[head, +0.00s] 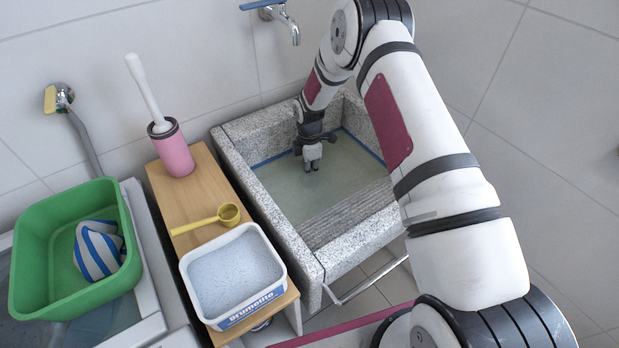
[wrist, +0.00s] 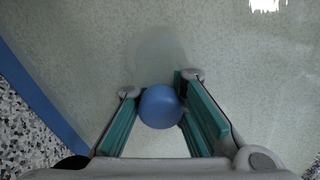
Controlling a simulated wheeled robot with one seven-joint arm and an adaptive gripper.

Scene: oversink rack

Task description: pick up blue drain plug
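The blue drain plug (wrist: 160,107) shows as a smooth, round blue shape in the wrist view. It sits between the fingertips of my gripper (wrist: 160,88), and its sides meet both teal-lined fingers with no clear gap. In the head view my gripper (head: 312,168) points down inside the stone sink (head: 237,139), over its pale, water-covered floor. The plug cannot be made out in the head view. A darker round patch (wrist: 160,55) lies on the sink floor just beyond the plug; whether it is a shadow or a drain, I cannot tell.
Granite walls surround my gripper, with a ribbed slope (head: 350,212) at the front. A tap (head: 290,25) hangs above. Left of the sink, a wooden shelf (head: 180,207) holds a pink brush holder (head: 174,153), yellow scoop (head: 228,214) and white powder tub (head: 277,290). A green basin (head: 30,240) stands farther left.

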